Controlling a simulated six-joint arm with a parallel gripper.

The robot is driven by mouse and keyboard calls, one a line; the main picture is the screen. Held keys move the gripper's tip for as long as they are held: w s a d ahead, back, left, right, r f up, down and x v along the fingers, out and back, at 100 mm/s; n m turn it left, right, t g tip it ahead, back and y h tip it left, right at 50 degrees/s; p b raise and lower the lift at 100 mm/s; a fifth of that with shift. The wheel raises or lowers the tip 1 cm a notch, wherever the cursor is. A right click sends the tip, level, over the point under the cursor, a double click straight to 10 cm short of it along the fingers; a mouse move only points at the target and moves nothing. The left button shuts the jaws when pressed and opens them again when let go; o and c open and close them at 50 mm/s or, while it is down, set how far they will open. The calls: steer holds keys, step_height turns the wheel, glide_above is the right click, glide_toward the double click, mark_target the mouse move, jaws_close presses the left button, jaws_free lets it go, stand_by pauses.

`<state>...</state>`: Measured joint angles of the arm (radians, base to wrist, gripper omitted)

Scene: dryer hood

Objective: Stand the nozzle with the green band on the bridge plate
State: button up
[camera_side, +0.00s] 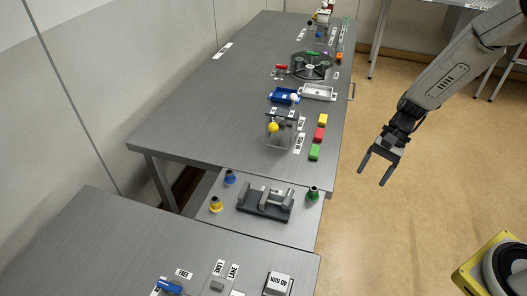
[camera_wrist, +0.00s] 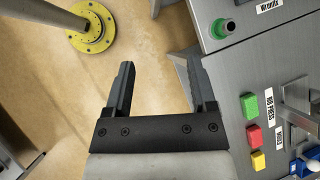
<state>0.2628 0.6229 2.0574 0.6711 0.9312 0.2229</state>
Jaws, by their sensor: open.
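The nozzle with the green band (camera_side: 312,194) stands upright near the right edge of the light grey plate (camera_side: 280,233) between the two tables. In the wrist view the green nozzle (camera_wrist: 222,28) is at the top right, seen from above with its dark opening showing. My gripper (camera_side: 374,175) is open and empty, raised over the floor to the right of the tables and apart from the nozzle. In the wrist view its two fingers (camera_wrist: 157,66) are spread with only floor between them. I cannot tell for sure which surface is the bridge plate.
A blue-banded nozzle (camera_side: 229,178) and a yellow-banded nozzle (camera_side: 215,205) stand left of a dark fixture (camera_side: 264,203) with grey cylinders. Green, red and yellow blocks (camera_side: 319,135) line the far table's right edge. A yellow round base (camera_wrist: 92,27) stands on the floor.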

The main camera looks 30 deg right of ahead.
steer(key=s+r+n+t+h, duration=0.4)
steer(key=s+r+n+h, duration=0.2)
steer(key=n, duration=0.5)
steer(key=shift+s+r+n+t+h, duration=0.2)
steer(key=shift+r+n+t+h, duration=0.15)
steer(key=shift+r+h, duration=0.2)
